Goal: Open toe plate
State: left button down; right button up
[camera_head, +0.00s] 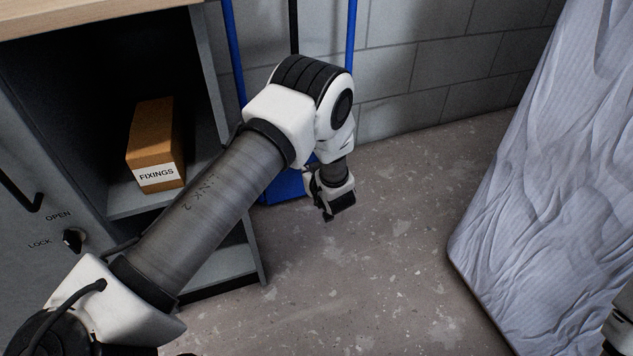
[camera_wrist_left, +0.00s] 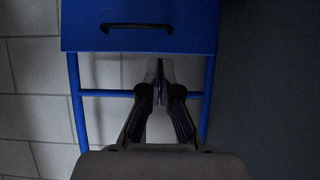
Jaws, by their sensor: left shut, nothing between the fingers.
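The toe plate (camera_head: 285,188) is a blue panel low on a blue hand-truck frame by the wall. It is partly hidden behind my left arm in the head view and appears folded up against the frame. In the left wrist view the blue panel (camera_wrist_left: 190,38) shows face on at the top, with a black bar handle (camera_wrist_left: 137,27). My left gripper (camera_head: 332,207) is in front of the panel, to its right in the head view. Its fingertips (camera_wrist_left: 160,78) are together and empty, below the handle in the wrist view. I cannot tell any contact.
A grey cabinet (camera_head: 235,262) with an open compartment stands at left, holding a FIXINGS box (camera_head: 155,145). The blue frame's rails (camera_head: 351,35) rise against the block wall. A plastic-wrapped slab (camera_head: 560,190) stands at right. The concrete floor (camera_head: 390,240) between is clear.

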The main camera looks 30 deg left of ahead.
pick_arm(q)
jog(key=b+x, duration=0.5)
jog(key=x, duration=0.5)
jog(key=shift+w+r+b, duration=0.15)
jog(key=shift+w+b, duration=0.1)
jog(key=shift+b, duration=0.15)
pick_arm(e)
notch_tip(320, 180, down, 7)
jog(key=shift+w+r, duration=0.15)
jog(key=shift+w, duration=0.25)
pick_arm(q)
jog(key=shift+s, duration=0.1)
pick_arm(e)
jog(key=shift+d+r, duration=0.1)
